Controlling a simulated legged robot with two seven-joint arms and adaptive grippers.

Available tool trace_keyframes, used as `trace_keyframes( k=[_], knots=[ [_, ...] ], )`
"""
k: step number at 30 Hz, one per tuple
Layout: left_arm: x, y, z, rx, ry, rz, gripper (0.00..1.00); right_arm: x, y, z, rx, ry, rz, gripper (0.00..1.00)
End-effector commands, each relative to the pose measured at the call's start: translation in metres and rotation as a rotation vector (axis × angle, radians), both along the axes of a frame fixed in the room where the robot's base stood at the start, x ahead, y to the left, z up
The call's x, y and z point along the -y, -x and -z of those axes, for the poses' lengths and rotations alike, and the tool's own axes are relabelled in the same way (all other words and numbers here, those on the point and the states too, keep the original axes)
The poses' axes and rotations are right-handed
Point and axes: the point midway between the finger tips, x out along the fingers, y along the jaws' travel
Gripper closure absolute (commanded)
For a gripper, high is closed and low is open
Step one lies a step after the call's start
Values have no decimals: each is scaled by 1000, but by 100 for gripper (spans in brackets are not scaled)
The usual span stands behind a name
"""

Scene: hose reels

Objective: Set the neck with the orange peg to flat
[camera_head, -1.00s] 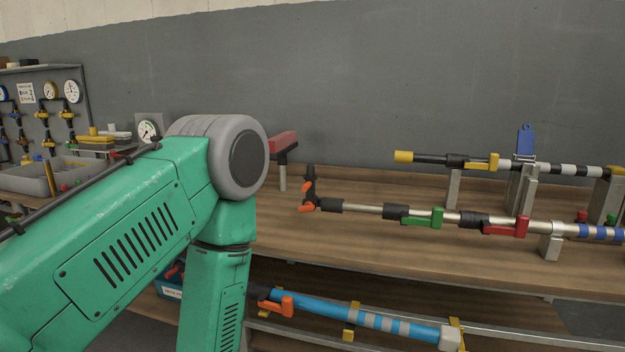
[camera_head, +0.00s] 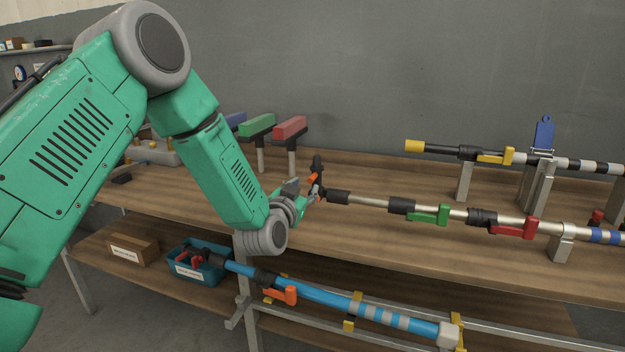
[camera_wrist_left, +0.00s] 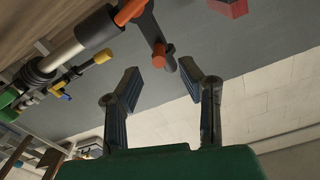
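The neck with the orange peg (camera_head: 317,164) is the short dark end piece of the silver lance (camera_head: 370,200) on the bench. It stands up from the lance's left end. In the left wrist view the dark neck (camera_wrist_left: 149,28) shows with its orange peg (camera_wrist_left: 159,54). A second orange part (camera_wrist_left: 128,12) sits near the neck's base. My left gripper (camera_head: 307,192) is at the neck in the head view, partly overlapping it. In the wrist view the left gripper (camera_wrist_left: 160,69) is open, with the peg close to the gap between its fingertips; contact cannot be told. My right gripper is out of view.
The lance carries green (camera_head: 428,215) and red (camera_head: 513,229) levers. A yellow-tipped lance (camera_head: 435,149) lies behind, and a blue one (camera_head: 330,303) below. Green (camera_head: 257,124) and red (camera_head: 290,128) T-shaped posts stand behind my gripper. The bench front is clear.

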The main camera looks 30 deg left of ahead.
Motion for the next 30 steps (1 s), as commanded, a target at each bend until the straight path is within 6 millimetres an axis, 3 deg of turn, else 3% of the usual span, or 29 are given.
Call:
trace_keyframes(
  k=[3, 9, 22, 23, 25, 30],
  knots=[
    [-6, -24, 0, 2, -1, -1, 66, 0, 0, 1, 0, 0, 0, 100],
    [-13, -51, 1, -1, 1, 0, 66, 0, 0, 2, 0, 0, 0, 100],
    [-15, -61, 1, -2, 1, 0, 66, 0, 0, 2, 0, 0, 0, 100],
    [-15, -61, 1, -2, 1, 0, 73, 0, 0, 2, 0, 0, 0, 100],
    [-15, -61, 0, -2, 1, 0, 98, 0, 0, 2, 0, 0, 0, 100],
    [-15, -61, 0, -1, 1, 1, 100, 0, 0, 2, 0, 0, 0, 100]
  ],
)
